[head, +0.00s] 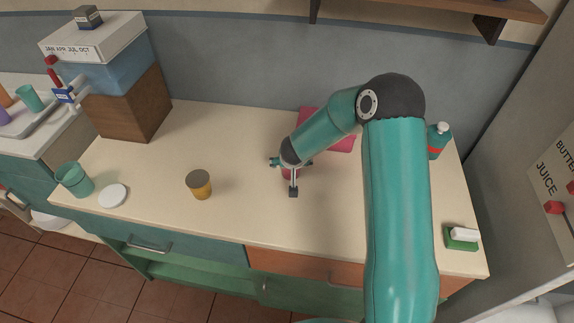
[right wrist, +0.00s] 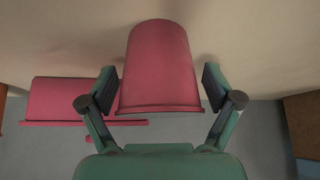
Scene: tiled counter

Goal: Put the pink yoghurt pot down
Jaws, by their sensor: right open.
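The pink yoghurt pot (right wrist: 160,65) fills the middle of the right wrist view, between the two fingers of my right gripper (right wrist: 160,87). The fingers are open, with a visible gap on each side of the pot. The wrist picture is upside down, and the pot appears upright on the counter with its wide rim up. In the head view my right gripper (head: 286,176) is low over the middle of the counter, and it and the arm hide most of the pot (head: 287,173). My left gripper is not in view.
A flat pink thing (head: 340,143) lies behind the gripper. A teal bottle (head: 438,141) and a green sponge-like block (head: 461,239) are at the right. Counter between is clear.

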